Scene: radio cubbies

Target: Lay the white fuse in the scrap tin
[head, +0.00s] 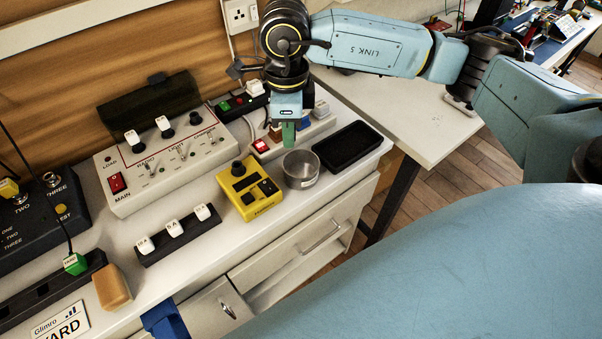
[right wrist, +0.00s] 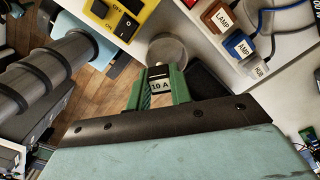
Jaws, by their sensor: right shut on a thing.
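My right gripper (head: 288,132) points down at the back right of the bench, above and just behind the round metal scrap tin (head: 300,168). In the right wrist view its green fingers (right wrist: 160,88) are shut on a white fuse (right wrist: 160,87) marked 10 A. The fingers hide the fuse in the head view. The tin also shows in the right wrist view (right wrist: 168,50), beyond the fingertips, apart from the fuse. The visible part of the tin's inside looks empty. My left gripper is not in view.
A yellow tester (head: 248,190) stands left of the tin and a black tray (head: 347,148) right of it. A power strip (head: 262,149) with plugs lies behind. A black rack (head: 150,258) with white fuses and a control panel (head: 165,165) are farther left.

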